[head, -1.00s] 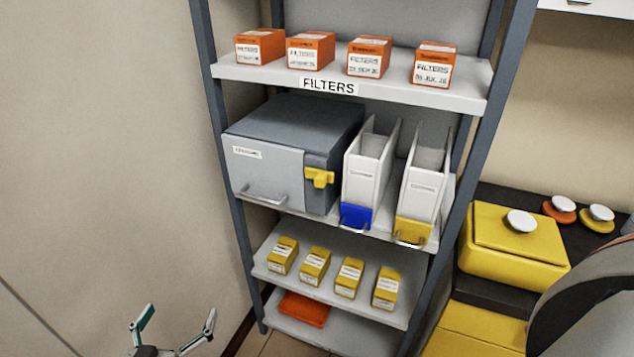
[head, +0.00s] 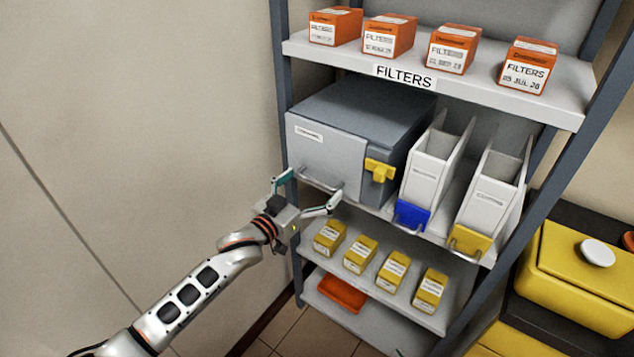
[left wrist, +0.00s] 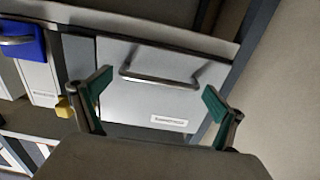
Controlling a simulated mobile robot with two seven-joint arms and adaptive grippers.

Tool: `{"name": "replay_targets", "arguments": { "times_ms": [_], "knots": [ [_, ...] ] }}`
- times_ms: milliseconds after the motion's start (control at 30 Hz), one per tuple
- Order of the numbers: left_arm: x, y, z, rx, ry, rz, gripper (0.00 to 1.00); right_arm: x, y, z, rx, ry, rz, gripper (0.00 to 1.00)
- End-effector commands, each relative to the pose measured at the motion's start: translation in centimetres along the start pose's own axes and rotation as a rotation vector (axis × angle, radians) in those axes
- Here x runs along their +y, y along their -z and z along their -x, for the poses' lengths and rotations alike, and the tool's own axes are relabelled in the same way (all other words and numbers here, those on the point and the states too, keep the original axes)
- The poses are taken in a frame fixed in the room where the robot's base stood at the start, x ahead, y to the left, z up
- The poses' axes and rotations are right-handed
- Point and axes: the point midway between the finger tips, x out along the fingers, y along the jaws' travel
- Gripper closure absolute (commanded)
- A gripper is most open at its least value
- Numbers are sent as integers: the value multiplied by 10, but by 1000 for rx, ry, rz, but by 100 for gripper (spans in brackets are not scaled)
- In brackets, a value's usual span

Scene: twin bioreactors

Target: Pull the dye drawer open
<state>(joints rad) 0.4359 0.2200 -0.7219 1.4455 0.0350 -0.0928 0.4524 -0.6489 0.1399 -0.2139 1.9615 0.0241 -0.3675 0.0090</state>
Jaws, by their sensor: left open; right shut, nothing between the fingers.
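The dye drawer appears to be the grey box (head: 335,150) on the middle shelf, with a small label too blurred to read and a metal bar handle (head: 322,186) low on its front. Its front looks shut. My left gripper (head: 315,187) is open in front of the handle, fingers spread towards its two ends. In the left wrist view the drawer front (left wrist: 150,105) appears inverted, with the handle (left wrist: 160,79) beyond and between the open fingertips (left wrist: 160,88). I see no finger closed on the handle; contact cannot be told. My right gripper is out of view.
A yellow latch (head: 380,171) sits at the box's right edge. White holders with blue (head: 411,214) and yellow (head: 467,240) fronts stand to its right. Yellow boxes (head: 360,254) line the shelf below. A shelf post (head: 280,100) and wall are close on the left.

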Motion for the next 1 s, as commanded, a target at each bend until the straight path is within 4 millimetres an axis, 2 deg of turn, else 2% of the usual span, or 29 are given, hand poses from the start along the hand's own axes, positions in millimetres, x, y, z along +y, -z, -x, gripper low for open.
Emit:
{"name": "replay_targets", "arguments": {
  "times_ms": [133,433,467,600,633,1000],
  "knots": [
    [1,0,-11,1,-1,1,4,0,-1,-1,0,0,0,100],
    [0,0,-14,0,-1,0,4,0,-1,-1,0,-1,0,100],
    [0,0,-14,0,-1,0,6,0,-1,-1,0,-1,0,100],
    [1,0,-14,0,-1,0,43,1,-1,-1,0,-1,0,100],
    [1,0,-14,0,-1,1,48,1,-1,-1,0,-1,0,100],
    [-6,0,-15,-1,-1,0,48,2,2,-1,3,-3,1,100]
  ]
}}
